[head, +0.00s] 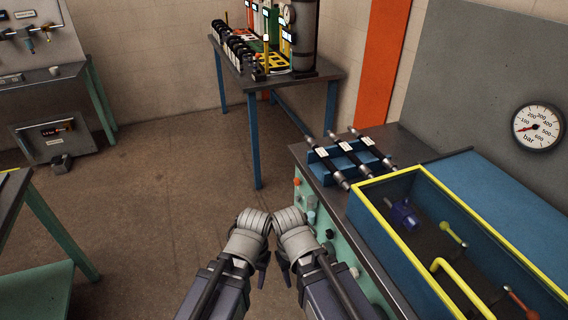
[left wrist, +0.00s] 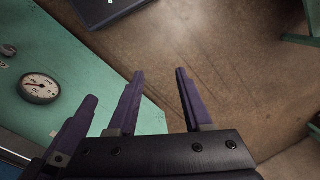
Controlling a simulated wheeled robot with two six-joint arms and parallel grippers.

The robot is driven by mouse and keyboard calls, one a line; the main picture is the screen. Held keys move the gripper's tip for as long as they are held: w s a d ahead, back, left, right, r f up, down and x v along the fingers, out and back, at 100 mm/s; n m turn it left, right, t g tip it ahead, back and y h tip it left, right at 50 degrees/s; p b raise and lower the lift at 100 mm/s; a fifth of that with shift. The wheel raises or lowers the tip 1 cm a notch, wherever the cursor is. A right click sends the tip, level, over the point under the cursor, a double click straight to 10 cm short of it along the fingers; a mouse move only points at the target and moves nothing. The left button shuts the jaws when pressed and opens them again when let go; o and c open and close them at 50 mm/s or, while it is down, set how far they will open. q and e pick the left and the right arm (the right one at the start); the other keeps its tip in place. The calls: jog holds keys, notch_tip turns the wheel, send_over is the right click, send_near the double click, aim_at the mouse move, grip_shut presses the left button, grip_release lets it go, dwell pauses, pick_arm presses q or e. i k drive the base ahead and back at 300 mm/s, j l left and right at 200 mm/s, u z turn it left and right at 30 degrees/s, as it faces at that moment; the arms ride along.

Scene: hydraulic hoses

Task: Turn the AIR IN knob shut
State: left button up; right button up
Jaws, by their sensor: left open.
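The teal front panel (head: 338,253) of the right-hand bench carries small round knobs, among them a pale one (head: 311,217) and another (head: 330,233). No label is readable, so I cannot tell which is AIR IN. My left gripper (head: 245,262) points down, left of the panel, its fingers mostly hidden by the wrist. In the left wrist view the left gripper (left wrist: 155,75) is open and empty, with bare floor between its purple fingers. A third purple finger shows at its left; I cannot tell whose. My right gripper (head: 306,262) is close beside it, near the panel, fingers largely hidden.
A gauge (left wrist: 39,88) sits on teal panel in the left wrist view. A red button (head: 297,182) is at the panel's far end. On the bench are hoses in a blue rack (head: 322,170) and a yellow-rimmed case (head: 385,179).

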aim_at(297, 181)
jog(key=i+j, duration=0.2)
jog(key=i, duration=0.15)
jog(key=i+j, duration=0.2)
jog(key=i, duration=0.2)
jog(key=i+j, duration=0.15)
jog(key=i, duration=0.2)
jog(key=z, duration=0.05)
